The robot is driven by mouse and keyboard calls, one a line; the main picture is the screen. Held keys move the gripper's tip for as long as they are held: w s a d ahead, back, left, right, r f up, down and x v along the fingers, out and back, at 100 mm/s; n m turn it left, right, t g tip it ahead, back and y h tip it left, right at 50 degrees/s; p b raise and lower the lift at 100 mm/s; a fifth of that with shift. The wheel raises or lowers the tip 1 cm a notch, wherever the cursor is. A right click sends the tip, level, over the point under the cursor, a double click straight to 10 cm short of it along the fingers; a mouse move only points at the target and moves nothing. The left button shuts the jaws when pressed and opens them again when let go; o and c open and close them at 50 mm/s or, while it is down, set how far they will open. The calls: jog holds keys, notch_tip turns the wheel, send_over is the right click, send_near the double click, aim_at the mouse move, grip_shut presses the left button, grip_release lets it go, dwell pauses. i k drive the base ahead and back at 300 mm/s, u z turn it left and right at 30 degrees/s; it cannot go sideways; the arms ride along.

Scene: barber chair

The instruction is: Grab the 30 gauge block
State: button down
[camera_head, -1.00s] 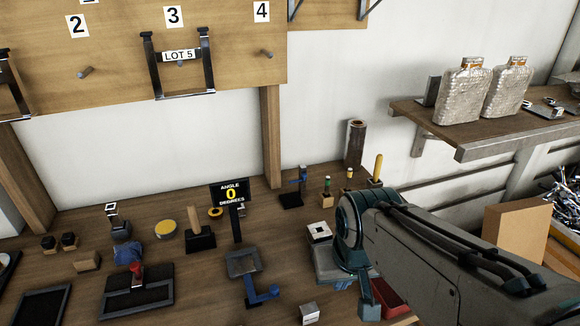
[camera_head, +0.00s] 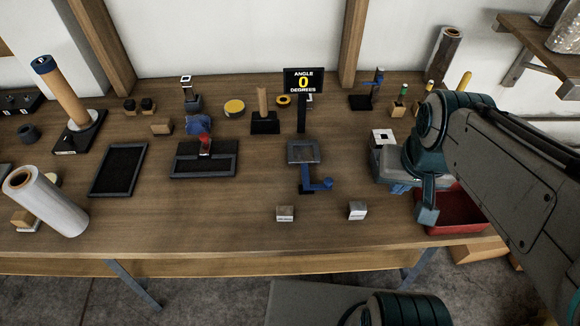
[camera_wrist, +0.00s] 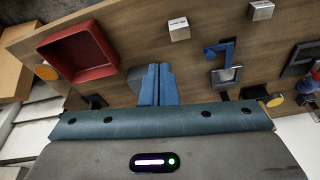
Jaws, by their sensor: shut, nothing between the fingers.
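Two small silvery blocks with labels lie near the table's front edge in the head view, a left block (camera_head: 285,213) and a right block (camera_head: 357,210). Their labels are too small to read, so I cannot tell which is the 30 gauge block. In the wrist view, the block nearer the red tray (camera_wrist: 179,28) and the other block (camera_wrist: 261,10) show at the top. My gripper (camera_head: 427,215) is to the right of both blocks, apart from them, by the red tray. Its blue fingers (camera_wrist: 158,85) are together and empty in the wrist view.
The red tray (camera_head: 462,208) is at the right front. An angle display (camera_head: 303,82) stands above a blue-handled device (camera_head: 304,153) behind the blocks. A white roll (camera_head: 46,202) lies at the left. The table around and in front of the blocks is clear.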

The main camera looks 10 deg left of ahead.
aim_at(284, 213)
jog(key=z, duration=0.05)
jog(key=k, duration=0.5)
jog(key=z, duration=3.05)
jog(key=k, duration=1.45)
jog(key=u, duration=2.2)
